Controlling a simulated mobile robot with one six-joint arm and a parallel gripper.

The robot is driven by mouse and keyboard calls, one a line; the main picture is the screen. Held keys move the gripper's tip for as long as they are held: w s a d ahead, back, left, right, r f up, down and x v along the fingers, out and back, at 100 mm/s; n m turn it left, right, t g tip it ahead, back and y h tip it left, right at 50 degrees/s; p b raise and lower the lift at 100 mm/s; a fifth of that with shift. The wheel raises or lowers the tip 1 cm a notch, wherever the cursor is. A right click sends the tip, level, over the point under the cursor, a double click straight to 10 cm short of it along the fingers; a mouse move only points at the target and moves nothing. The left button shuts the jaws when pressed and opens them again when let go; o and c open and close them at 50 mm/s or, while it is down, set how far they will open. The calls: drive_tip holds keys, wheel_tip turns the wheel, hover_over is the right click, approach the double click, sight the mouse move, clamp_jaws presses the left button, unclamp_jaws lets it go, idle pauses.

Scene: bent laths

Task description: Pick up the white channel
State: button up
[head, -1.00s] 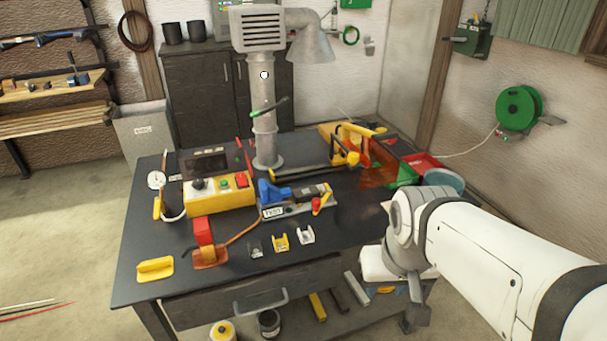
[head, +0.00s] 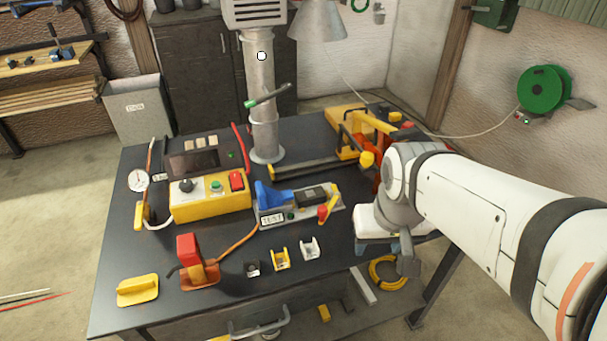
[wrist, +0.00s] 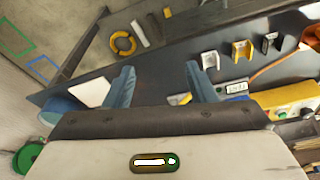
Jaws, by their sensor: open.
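The white channel (head: 310,248) is a small U-shaped piece standing on the dark bench top near its front edge. It is the rightmost of three small channels, beside a yellow one (head: 280,259) and a black one (head: 252,268). In the wrist view the white channel (wrist: 209,60) shows just beyond the right blue fingertip. My gripper (wrist: 160,82) is open, its two blue fingers wide apart with nothing between them. In the head view it is mostly hidden by my arm, to the right of the white channel and apart from it.
Behind the channels is a fixture labelled TEST (head: 272,219) with a blue clamp and a red-yellow lever. A red-orange tool (head: 197,272) and a yellow handle (head: 137,290) stand to the left. A duct pipe (head: 262,100) rises at the bench's back.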

drive_tip(key=shift+o, duration=0.6)
drive_tip(key=w+a+f+n+g+p, duration=0.1)
drive_tip(key=w+a+f+p, duration=0.1)
drive_tip(key=w+a, duration=0.3)
drive_tip(key=w+p, duration=0.1)
drive_tip(key=w, duration=0.2)
drive_tip(key=shift+a+f+n, duration=0.15)
drive_tip(key=shift+a+n, duration=0.05)
drive_tip(key=shift+n, duration=0.1)
drive_tip(key=n+g+p, duration=0.1)
drive_tip(key=p, duration=0.1)
hover_over(310, 252)
wheel_tip(310, 252, down, 5)
wheel_tip(310, 252, down, 8)
drive_tip(key=shift+r, duration=0.15)
drive_tip(key=c, duration=1.1)
